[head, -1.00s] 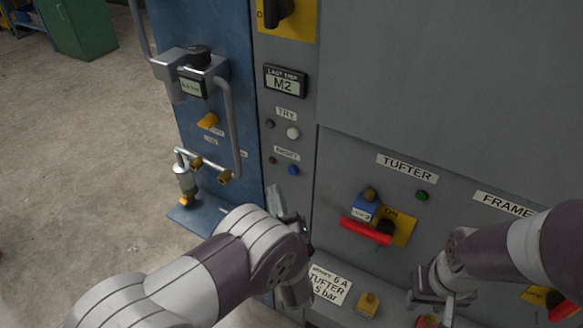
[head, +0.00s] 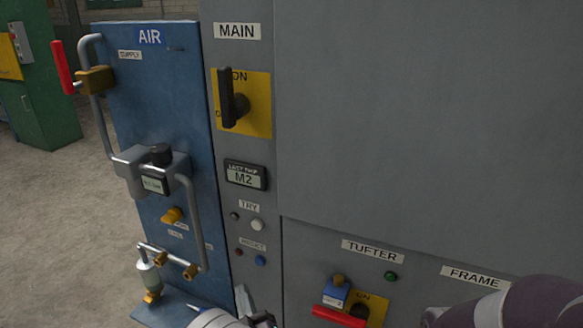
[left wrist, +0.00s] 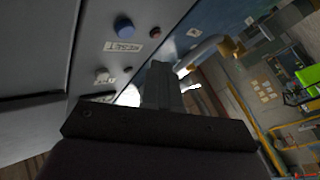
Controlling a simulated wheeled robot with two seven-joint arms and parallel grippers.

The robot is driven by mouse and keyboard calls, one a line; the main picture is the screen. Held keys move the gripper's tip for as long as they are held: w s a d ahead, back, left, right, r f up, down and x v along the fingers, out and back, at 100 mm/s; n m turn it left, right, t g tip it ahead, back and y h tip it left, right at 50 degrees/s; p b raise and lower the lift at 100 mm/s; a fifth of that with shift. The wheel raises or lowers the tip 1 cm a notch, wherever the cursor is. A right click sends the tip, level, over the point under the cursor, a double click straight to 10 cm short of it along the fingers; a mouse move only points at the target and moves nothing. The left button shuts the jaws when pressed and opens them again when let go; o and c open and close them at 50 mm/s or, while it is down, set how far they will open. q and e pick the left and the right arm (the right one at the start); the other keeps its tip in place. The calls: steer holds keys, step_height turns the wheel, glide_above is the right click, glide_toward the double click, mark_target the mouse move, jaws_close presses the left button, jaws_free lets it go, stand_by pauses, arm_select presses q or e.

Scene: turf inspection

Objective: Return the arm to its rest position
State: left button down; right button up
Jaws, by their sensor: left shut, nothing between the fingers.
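My left gripper (head: 243,302) shows at the bottom edge of the head view, in front of the cabinet below the RESET label. Its fingers are shut with nothing between them. In the left wrist view the shut fingers (left wrist: 160,85) point toward the grey panel, apart from the blue button (left wrist: 124,26) and the RESET label (left wrist: 123,47). Only a little of my left arm shows in the head view. Part of my right arm (head: 510,308) enters at the lower right; its gripper is below the frame.
The grey cabinet (head: 420,120) carries the MAIN switch (head: 233,98), the M2 display (head: 246,175) and a red handle (head: 338,316). The blue AIR panel (head: 125,105) with pipes stands to its left. Open floor (head: 60,220) lies further left.

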arm_select(q)
steer(key=s+d+f+m+g+h, duration=0.3)
steer(key=d+f+m+g+h, duration=0.4)
steer(key=f+g, duration=0.4)
steer(key=s+a+r+m+g+h+p, duration=0.1)
steer(key=s+a+r+m+g, duration=0.15)
steer(key=s, duration=0.25)
steer(key=s+a+r+m+g+p, duration=0.1)
steer(key=s+r+g, duration=0.15)
steer(key=s, duration=0.35)
steer(key=s+a+r+g, duration=0.1)
steer(key=s+a+r, duration=0.2)
steer(key=a+r, duration=0.5)
steer(key=shift+s+r+g, duration=0.15)
steer(key=shift+s+g, duration=0.05)
steer(key=shift+g, duration=0.1)
steer(key=shift+a+n, duration=0.1)
steer(key=shift+n, duration=0.15)
